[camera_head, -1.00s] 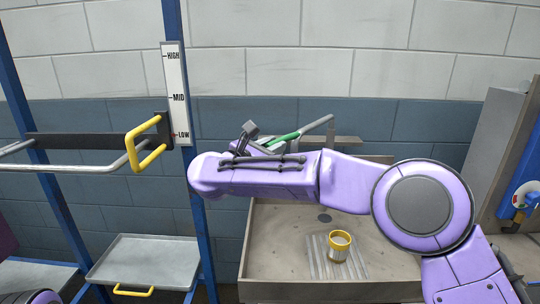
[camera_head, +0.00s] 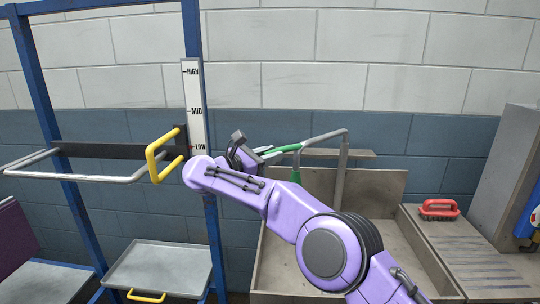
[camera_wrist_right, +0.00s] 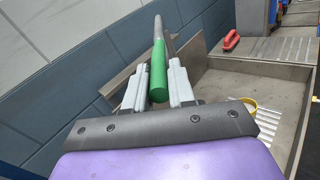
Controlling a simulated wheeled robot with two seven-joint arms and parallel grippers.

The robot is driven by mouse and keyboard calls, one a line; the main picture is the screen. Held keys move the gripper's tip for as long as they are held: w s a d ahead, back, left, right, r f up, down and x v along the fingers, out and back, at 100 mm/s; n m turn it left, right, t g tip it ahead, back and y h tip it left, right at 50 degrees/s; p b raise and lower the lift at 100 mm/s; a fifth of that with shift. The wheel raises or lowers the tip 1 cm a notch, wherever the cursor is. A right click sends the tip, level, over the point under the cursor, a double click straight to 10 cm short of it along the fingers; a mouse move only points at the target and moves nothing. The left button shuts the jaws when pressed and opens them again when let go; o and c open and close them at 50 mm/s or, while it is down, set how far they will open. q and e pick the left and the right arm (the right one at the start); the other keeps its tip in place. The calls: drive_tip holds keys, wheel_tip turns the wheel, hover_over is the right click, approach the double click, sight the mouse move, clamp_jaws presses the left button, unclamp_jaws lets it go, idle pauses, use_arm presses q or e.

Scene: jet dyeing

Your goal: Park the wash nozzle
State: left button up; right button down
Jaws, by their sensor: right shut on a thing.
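The wash nozzle is a green grip (camera_head: 287,148) on a bent grey pipe (camera_head: 325,136); the pipe runs right, then bends down above the basin. A second green part (camera_head: 296,176) shows just behind my arm. In the right wrist view the green grip (camera_wrist_right: 158,70) lies between the two pale fingers of my right gripper (camera_wrist_right: 158,88), with the grey pipe running away from it. My right gripper (camera_head: 266,153) is shut on the green grip, above the basin's left side. The parking place cannot be told for sure. My left gripper is not in view.
The beige basin (camera_head: 375,190) has a back ledge (camera_head: 362,154). A yellow-rimmed cup (camera_wrist_right: 249,106) is in it. A red brush (camera_head: 438,209) lies right. Left stand a blue frame (camera_head: 70,200), yellow handle (camera_head: 154,165), HIGH/MID/LOW scale (camera_head: 193,100) and grey tray (camera_head: 160,268).

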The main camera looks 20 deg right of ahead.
drive_tip(key=shift+d+r, duration=0.1)
drive_tip(key=shift+r, duration=0.25)
drive_tip(key=c, duration=1.4)
unclamp_jaws()
drive_tip(key=o, duration=0.4)
drive_tip(key=shift+w+f, duration=0.1)
drive_tip(key=shift+w, duration=0.05)
drive_tip(key=shift+o, duration=0.2)
drive_tip(key=shift+w+f, duration=0.2)
drive_tip(key=shift+s+a, duration=0.2)
drive_tip(key=shift+a, duration=0.1)
drive_tip(key=b+v, duration=0.2)
drive_tip(key=v, duration=0.8)
drive_tip(key=shift+w+d+f, duration=0.1)
